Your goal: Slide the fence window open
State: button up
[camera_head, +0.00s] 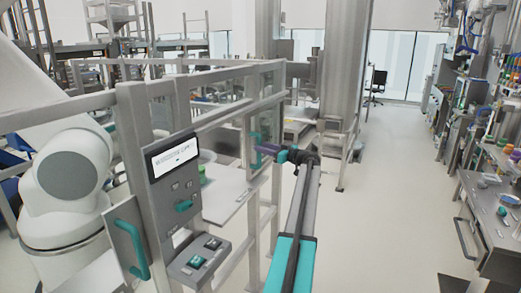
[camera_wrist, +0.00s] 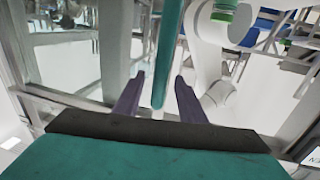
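The fence window is a clear pane in a grey metal frame. Its teal bar handle (camera_head: 255,138) stands upright at the middle of the head view. My gripper (camera_head: 265,149) reaches the handle from the right with its purple fingers. In the wrist view the teal handle (camera_wrist: 168,45) runs down between the two purple fingers of my gripper (camera_wrist: 160,78). The fingers are apart, one on each side of the handle, with gaps visible beside it.
A control panel (camera_head: 178,160) with a small display and a teal handle stands on the fence post at left. Another teal handle (camera_head: 132,245) is below it. A white robot arm (camera_head: 70,175) stands behind the fence. A cluttered workbench (camera_head: 495,215) is at right, with clear floor between.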

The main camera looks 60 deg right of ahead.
jog(key=s+a+b, duration=0.2)
jog(key=s+b, duration=0.2)
jog(key=s, duration=0.6)
jog(key=shift+s, duration=0.4)
jog(key=shift+a, duration=0.1)
